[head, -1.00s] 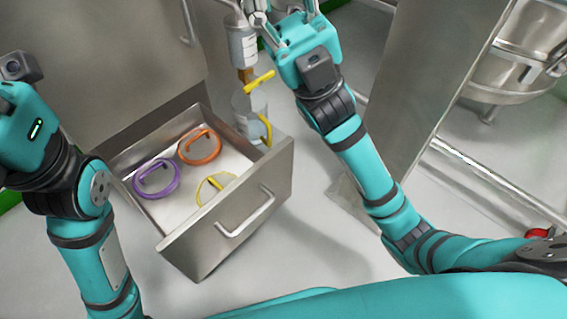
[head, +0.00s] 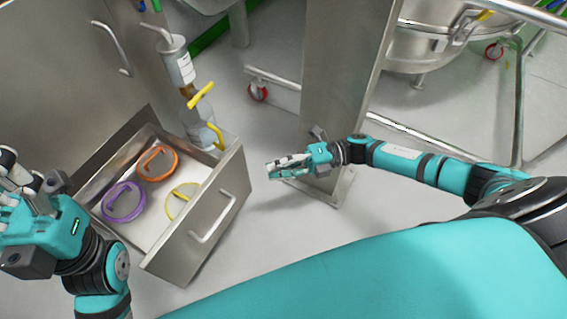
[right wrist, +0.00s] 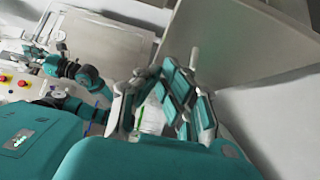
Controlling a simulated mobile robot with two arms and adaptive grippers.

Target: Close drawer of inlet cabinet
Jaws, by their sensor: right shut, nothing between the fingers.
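The inlet cabinet (head: 60,75) stands at the upper left of the head view, with a grey metal front. Its drawer (head: 215,205) is pulled out and open, with a bar handle (head: 213,222) on its front. Inside lie a purple ring (head: 123,212), an orange ring (head: 175,163) and a yellow ring (head: 172,207). My right gripper (head: 270,171) is shut and empty, to the right of the drawer front and apart from it. Its fingers also show in the right wrist view (right wrist: 158,110). My left gripper (head: 8,170) is at the left edge; its finger opening is unclear.
A labelled bottle (head: 178,65) with a yellow lever (head: 201,95) below it stands at the drawer's far right corner. A metal column (head: 335,90) with a floor plate stands behind my right gripper. Open floor (head: 290,235) lies right of the drawer front.

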